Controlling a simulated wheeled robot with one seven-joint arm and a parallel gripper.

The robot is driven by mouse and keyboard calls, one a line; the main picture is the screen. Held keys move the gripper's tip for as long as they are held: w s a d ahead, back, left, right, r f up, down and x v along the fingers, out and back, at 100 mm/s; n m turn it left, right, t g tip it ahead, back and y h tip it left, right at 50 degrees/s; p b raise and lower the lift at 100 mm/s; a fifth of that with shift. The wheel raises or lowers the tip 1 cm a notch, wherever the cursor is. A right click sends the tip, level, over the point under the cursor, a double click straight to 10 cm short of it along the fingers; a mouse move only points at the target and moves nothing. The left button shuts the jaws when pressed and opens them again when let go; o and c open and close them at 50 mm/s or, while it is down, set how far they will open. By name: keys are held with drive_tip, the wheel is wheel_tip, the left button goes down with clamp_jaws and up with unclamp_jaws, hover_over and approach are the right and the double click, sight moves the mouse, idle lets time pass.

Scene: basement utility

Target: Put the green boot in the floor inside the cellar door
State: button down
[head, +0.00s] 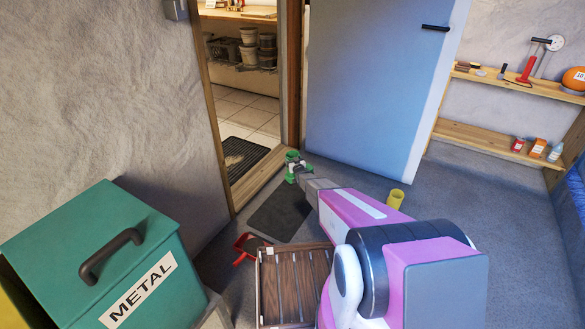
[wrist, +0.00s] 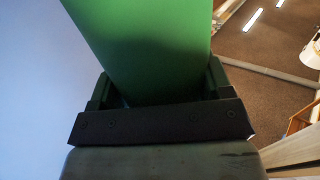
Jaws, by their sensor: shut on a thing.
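In the head view my gripper (head: 299,171) is at the end of my outstretched arm, near the open doorway. It is shut on the green boot (head: 292,157), which shows as a small green shape at the fingertips. In the wrist view the green boot (wrist: 140,50) fills the upper middle between the two fingers of my gripper (wrist: 155,90). Its full outline is cut off there. The blue cellar door (head: 375,90) stands open to the right of the doorway. Through the doorway a tiled floor (head: 247,105) shows.
A dark mat (head: 281,213) lies before the wooden threshold (head: 250,177); another mat (head: 242,157) lies inside. A yellow cup (head: 396,198), a red dustpan (head: 246,245) and a slatted wooden crate (head: 266,290) are on the floor. A green metal bin (head: 95,240) stands left.

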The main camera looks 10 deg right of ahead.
hover_over(293, 176)
drive_tip(key=x, duration=0.2)
drive_tip(key=shift+y, duration=0.3)
wheel_tip(293, 176, down, 5)
drive_tip(key=shift+d+r, duration=0.15)
drive_tip(key=shift+f, duration=3.75)
unclamp_jaws()
drive_tip(key=shift+f, duration=0.1)
drive_tip(key=shift+s, duration=0.1)
